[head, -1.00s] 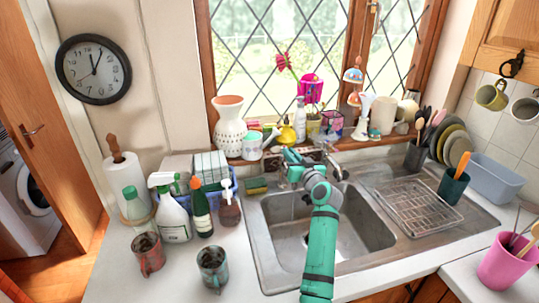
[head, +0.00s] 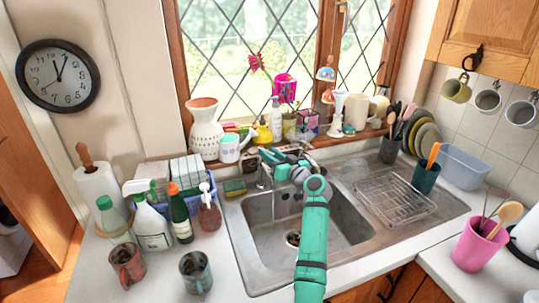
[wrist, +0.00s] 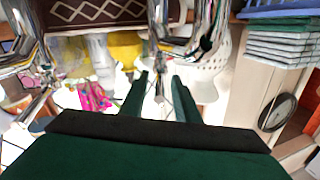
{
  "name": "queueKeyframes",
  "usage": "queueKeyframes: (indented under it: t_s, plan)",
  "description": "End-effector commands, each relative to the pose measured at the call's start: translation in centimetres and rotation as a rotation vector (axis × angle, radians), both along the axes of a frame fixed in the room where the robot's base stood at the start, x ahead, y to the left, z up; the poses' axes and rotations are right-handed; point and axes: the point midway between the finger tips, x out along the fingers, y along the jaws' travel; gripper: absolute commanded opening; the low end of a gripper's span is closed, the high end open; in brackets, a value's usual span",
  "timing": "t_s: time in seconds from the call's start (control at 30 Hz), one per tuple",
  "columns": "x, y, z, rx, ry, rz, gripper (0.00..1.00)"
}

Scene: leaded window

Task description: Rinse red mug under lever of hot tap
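The red mug (head: 126,265) stands on the counter left of the sink, at the front. My gripper (head: 266,157) is at the tap (head: 290,154) behind the sink, far from the mug. In the wrist view its two fingers (wrist: 160,86) are apart with nothing held between them. Chrome tap parts (wrist: 190,38) show beyond the fingertips; I cannot tell whether a finger touches the lever. A thin pale streak below the tap in the head view looks like running water. My wrist hides part of the tap.
A grey-green mug (head: 195,272) stands right of the red one. Spray bottle (head: 148,222), green bottle (head: 180,215) and soap dispenser (head: 209,210) stand behind them. A wire rack (head: 395,200) lies on the drainer.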

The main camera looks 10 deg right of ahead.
Motion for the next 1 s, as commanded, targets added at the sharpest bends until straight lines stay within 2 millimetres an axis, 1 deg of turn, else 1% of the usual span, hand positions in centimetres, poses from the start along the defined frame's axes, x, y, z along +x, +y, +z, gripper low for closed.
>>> queueKeyframes:
  t_s: [0.17, 0.27, 0.37, 0.6, 0.7, 0.83, 1.0]
  plan:
    - [-0.3, -0.1, 0.0, 0.000, -0.001, 0.000, 0.29]
    - [-1.1, -0.6, 0.0, -0.001, -0.002, -0.001, 0.29]
    - [-2.6, -1.1, 0.0, 0.000, -0.002, -0.002, 0.29]
    - [-6.8, -2.9, 0.0, 0.000, -0.002, -0.002, 0.29]
    - [-8.2, -3.5, 0.0, 0.000, -0.001, -0.002, 0.29]
    - [-9.4, -3.9, 0.0, -0.001, 0.000, 0.000, 0.29]
    - [-9.9, -4.1, 0.0, 0.000, 0.000, 0.001, 0.29]
